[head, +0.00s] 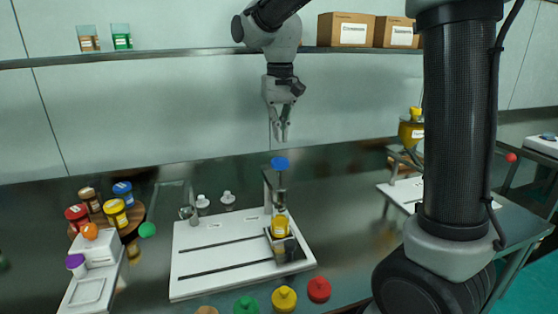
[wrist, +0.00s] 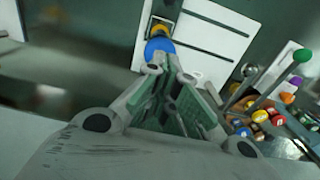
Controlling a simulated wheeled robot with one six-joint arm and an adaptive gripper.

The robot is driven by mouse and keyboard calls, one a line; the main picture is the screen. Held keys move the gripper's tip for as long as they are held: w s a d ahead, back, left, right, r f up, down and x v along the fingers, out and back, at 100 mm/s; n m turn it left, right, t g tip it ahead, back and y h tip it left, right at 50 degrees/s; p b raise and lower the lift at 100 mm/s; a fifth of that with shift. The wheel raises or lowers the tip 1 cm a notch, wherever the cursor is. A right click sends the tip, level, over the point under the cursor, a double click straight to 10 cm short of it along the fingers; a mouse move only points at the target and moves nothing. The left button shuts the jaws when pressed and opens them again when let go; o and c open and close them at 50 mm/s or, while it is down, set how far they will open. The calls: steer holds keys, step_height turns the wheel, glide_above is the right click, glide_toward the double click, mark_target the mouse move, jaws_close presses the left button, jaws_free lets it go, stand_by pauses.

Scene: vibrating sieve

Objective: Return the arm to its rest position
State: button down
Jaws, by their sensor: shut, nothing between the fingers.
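My gripper (head: 281,132) hangs pointing down in the head view, in the air above the blue-topped post of the sieve stand. It is shut with nothing between its fingers, and it is apart from everything below. In the wrist view my gripper (wrist: 178,100) fills the lower middle. The blue knob (head: 280,163) stands below the fingertips. It also shows just beyond the fingers in the wrist view (wrist: 158,46). A yellow jar (head: 280,226) sits on a dark plate on the white board (head: 205,238).
A shelf (head: 180,56) behind the arm carries boxes (head: 345,30) and small glass containers (head: 121,37). Several coloured jars (head: 115,212) stand on a round wooden stand at left. Loose caps, including a red one (head: 319,289), lie at the front edge. The air around my gripper is clear.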

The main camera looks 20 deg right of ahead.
steer(key=shift+w+f+n, duration=0.1)
steer(key=shift+w+n, duration=0.05)
steer(key=shift+n, duration=0.15)
steer(key=shift+s+d+f+n, duration=0.25)
steer(key=shift+s+f+n, duration=0.15)
steer(key=shift+s+f, duration=0.6)
steer(key=s+d+t, duration=0.2)
steer(key=s+d, duration=0.5)
steer(key=s, duration=0.4)
steer(key=s+d+r+m+t, duration=0.1)
steer(key=s+d+t, duration=0.1)
steer(key=s+d, duration=0.5)
steer(key=shift+s+d+r, duration=0.2)
steer(key=shift+s+r, duration=0.05)
steer(key=shift+s, duration=1.9)
